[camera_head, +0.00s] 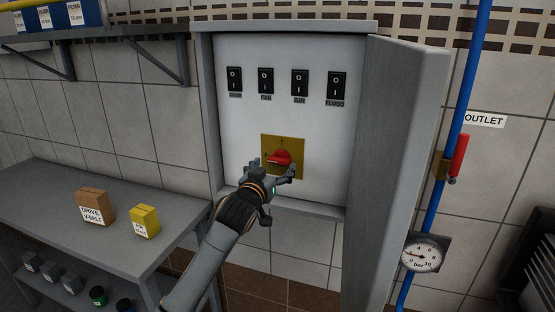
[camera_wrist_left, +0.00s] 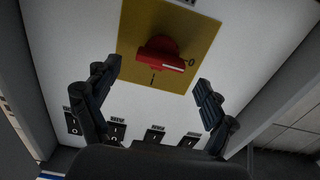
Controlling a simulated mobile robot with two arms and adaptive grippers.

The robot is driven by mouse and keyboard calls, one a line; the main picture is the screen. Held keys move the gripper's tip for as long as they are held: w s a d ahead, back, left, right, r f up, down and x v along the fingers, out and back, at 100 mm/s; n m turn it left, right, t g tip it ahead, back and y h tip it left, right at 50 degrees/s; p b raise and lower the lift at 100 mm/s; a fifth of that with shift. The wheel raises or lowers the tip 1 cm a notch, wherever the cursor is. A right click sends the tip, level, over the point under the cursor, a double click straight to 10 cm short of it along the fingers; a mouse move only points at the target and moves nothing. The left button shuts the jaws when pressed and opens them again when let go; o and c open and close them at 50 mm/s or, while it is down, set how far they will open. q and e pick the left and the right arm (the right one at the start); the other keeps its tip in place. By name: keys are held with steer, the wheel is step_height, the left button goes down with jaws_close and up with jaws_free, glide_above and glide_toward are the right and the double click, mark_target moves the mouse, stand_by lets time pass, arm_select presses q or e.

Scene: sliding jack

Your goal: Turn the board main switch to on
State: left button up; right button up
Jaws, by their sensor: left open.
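The main switch is a red rotary knob (camera_head: 279,157) on a yellow plate (camera_head: 298,141) low inside the open cabinet. In the left wrist view, which is turned upside down, the red knob (camera_wrist_left: 161,54) has a white mark pointing at the 0; the I is at another side of the plate. My left gripper (camera_head: 273,169) is open in front of the knob, a finger to either side. In the wrist view its fingertips (camera_wrist_left: 158,76) look apart from the knob and hold nothing. My right gripper is not in view.
Several black rocker switches (camera_head: 266,81) line the cabinet's upper panel. The cabinet door (camera_head: 393,170) stands open on the right. A blue pipe with a red lever (camera_head: 459,155) and gauge (camera_head: 422,254) is beyond it. A bench (camera_head: 60,200) with two boxes stands left.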

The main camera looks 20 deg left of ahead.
mark_target(278, 161)
arm_select(q)
steer(key=shift+w, duration=1.7)
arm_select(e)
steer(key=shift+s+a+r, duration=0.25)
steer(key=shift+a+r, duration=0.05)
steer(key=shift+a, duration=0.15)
arm_select(q)
steer(key=c, duration=1.1)
steer(key=shift+p, duration=0.3)
steer(key=shift+c, duration=0.2)
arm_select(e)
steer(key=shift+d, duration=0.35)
